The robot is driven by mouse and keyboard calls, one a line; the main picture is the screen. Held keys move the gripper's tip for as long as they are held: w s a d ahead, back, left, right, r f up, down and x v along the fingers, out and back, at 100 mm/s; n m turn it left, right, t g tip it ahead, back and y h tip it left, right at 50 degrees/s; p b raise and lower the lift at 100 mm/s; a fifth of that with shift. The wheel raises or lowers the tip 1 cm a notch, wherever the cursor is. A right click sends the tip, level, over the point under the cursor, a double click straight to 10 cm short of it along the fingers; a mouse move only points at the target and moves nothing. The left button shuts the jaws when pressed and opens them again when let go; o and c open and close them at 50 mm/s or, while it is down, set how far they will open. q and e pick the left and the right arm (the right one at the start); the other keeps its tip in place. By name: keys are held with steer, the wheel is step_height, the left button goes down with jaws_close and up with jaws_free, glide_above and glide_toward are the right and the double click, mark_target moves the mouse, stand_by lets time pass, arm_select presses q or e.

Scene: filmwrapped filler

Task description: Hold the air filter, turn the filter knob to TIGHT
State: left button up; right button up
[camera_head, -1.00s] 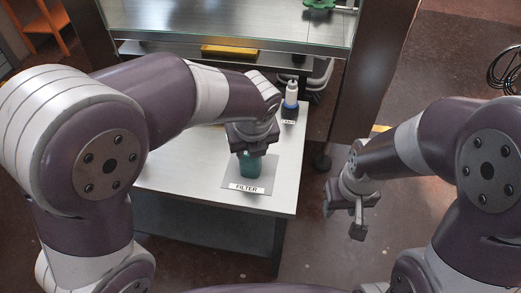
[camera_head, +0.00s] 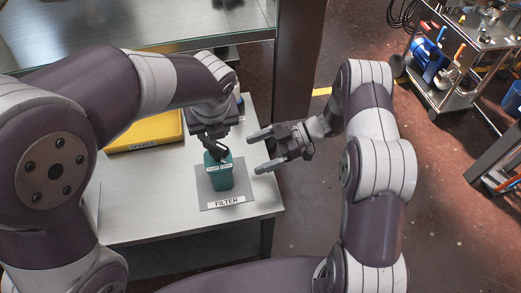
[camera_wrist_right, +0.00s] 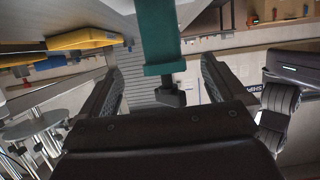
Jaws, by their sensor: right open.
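The teal air filter (camera_head: 219,178) stands upright on a grey mat (camera_head: 240,192) labelled FILTER, near the table's right corner. My left gripper (camera_head: 214,148) is at the top of the filter from above; whether its jaws are closed is unclear. My right gripper (camera_head: 256,154) is open and empty, to the right of the filter, with its fingers pointing at it. In the right wrist view the teal filter (camera_wrist_right: 158,38) shows between and beyond the open fingers (camera_wrist_right: 163,88), with a dark piece (camera_wrist_right: 172,94) at its end. The knob cannot be made out clearly.
A yellow tray (camera_head: 150,132) lies on the table (camera_head: 150,205), left of the filter. A glass-topped bench (camera_head: 150,22) stands behind. A tool cart (camera_head: 470,60) stands at the far right. The floor right of the table is clear around my right arm.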

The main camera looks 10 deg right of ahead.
mark_target(220, 168)
steer(key=x, duration=1.2)
steer(key=shift+a+r, duration=0.15)
steer(key=shift+a, duration=0.1)
steer(key=c, duration=1.2)
steer(key=shift+c, duration=0.2)
